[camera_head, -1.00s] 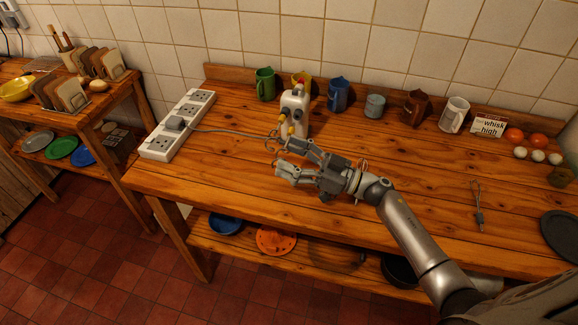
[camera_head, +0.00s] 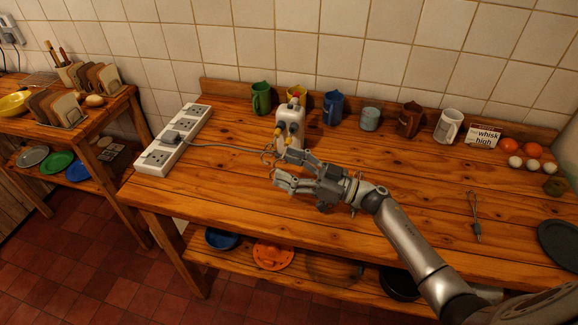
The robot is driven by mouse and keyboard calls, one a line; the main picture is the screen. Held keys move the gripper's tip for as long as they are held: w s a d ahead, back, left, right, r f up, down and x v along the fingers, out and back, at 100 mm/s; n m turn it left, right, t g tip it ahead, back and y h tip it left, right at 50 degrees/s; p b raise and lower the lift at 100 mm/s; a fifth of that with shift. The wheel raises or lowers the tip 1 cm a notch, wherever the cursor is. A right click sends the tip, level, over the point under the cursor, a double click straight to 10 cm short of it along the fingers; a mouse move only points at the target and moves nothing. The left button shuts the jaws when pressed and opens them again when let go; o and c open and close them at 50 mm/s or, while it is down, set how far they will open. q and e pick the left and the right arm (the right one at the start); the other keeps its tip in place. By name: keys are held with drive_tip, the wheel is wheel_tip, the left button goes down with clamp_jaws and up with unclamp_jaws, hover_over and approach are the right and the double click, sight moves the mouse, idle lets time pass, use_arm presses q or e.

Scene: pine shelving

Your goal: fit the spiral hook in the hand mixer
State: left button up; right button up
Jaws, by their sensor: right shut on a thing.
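The hand mixer (camera_head: 291,128) is white with yellow parts. It stands upright on the wooden table, toward the back left. My right gripper (camera_head: 279,165) is just in front of it, its fingers pointing left. It is shut on the spiral hook (camera_head: 268,154), a thin curled wire at the fingertips. The hook shows small, close to the mixer's front; I cannot tell whether they touch. My left gripper is not in view.
A white power strip (camera_head: 152,163) with a plugged-in grey cord lies left of the mixer. Several mugs, including a green one (camera_head: 261,98), line the back. A whisk (camera_head: 475,215) lies at right, near a dark plate (camera_head: 560,238). The table's middle is mostly clear.

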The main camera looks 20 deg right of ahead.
drive_tip(key=shift+p, duration=0.5)
idle(1.1)
drive_tip(key=shift+w+d+b, duration=0.4)
drive_tip(key=shift+w+d, duration=0.05)
drive_tip(key=shift+w, duration=0.15)
drive_tip(key=shift+w+d+b, duration=0.35)
drive_tip(key=shift+w+d, duration=0.05)
drive_tip(key=shift+w, duration=0.2)
drive_tip(key=o, duration=0.9)
drive_tip(key=shift+o, duration=0.3)
approach(288, 158)
drive_tip(key=shift+w+a+r, duration=0.25)
drive_tip(key=shift+w+a, duration=0.2)
drive_tip(key=shift+a, duration=0.1)
